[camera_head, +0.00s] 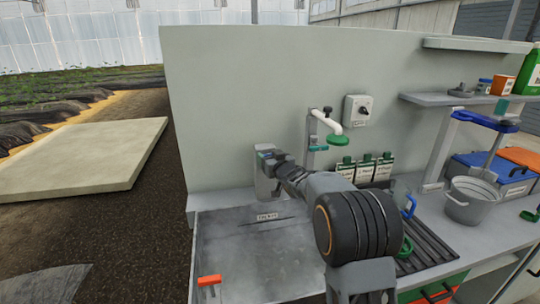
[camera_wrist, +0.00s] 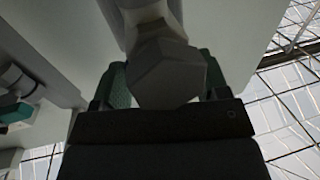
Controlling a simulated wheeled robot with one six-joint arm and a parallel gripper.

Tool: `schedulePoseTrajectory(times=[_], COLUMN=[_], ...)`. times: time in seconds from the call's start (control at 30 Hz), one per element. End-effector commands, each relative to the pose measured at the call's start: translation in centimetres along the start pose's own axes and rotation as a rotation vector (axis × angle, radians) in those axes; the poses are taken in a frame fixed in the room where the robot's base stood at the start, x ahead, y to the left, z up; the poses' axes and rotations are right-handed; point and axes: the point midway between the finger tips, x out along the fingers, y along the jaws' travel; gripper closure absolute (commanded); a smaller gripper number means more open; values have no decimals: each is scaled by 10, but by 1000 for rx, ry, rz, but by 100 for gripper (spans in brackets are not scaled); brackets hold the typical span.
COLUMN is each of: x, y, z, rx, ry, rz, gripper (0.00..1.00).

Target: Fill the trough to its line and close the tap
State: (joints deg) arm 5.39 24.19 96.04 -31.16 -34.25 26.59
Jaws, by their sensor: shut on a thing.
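The trough (camera_head: 245,262) is the wide grey basin at the lower middle of the head view. A small label (camera_head: 267,216) and a dark line mark its back wall. I cannot tell the water level. My gripper (camera_head: 268,158) is at the panel above the trough's back edge. A grey upright body (camera_head: 265,182) shows below my gripper.
An orange handle (camera_head: 208,281) is at the trough's front left. A white bent pipe (camera_head: 326,121) with a green disc is on the panel, near a switch box (camera_head: 357,110).

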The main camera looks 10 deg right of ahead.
Motion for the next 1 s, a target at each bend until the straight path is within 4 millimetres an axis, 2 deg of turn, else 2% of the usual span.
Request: schedulePoseTrajectory(times=[0.03, 0.17, 0.5, 1.0], x=[0, 0, 2, 3], y=[3, 4, 8, 9], z=[-6, -8, -4, -2], rx=[0, 3, 3, 0], ry=[-4, -5, -3, 1], rz=[-30, -133, -396, -570], gripper=[56, 56, 56, 56])
